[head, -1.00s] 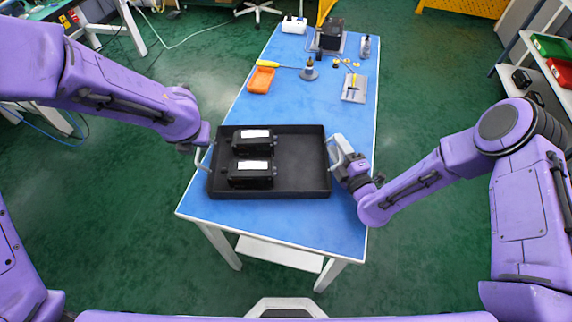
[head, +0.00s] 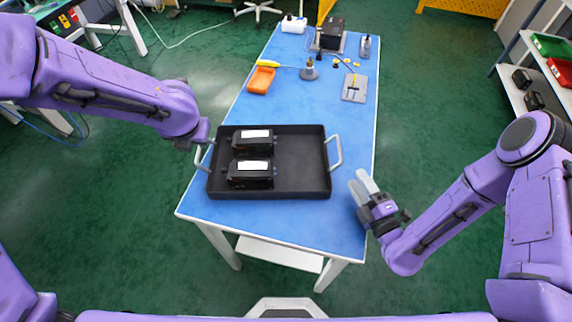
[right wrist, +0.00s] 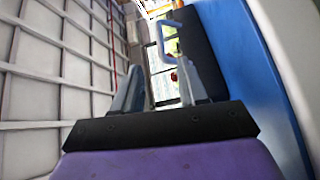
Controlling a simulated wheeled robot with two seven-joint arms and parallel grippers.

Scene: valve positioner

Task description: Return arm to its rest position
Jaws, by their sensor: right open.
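My right gripper (head: 361,182) is open and empty near the table's right edge, apart from the tray's right handle (head: 334,152). In the right wrist view its two fingers (right wrist: 160,72) stand apart, with the pale handle (right wrist: 172,36) beyond them. The black tray (head: 302,160) lies on the blue table and holds two black devices with white labels, the rear one (head: 253,141) and the front one (head: 250,174). My left gripper (head: 202,149) is at the tray's left handle (head: 202,162); its fingers are too small and covered to tell whether they grip it.
A shelf with bins (head: 551,46) stands at the right. The floor right of the table is clear.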

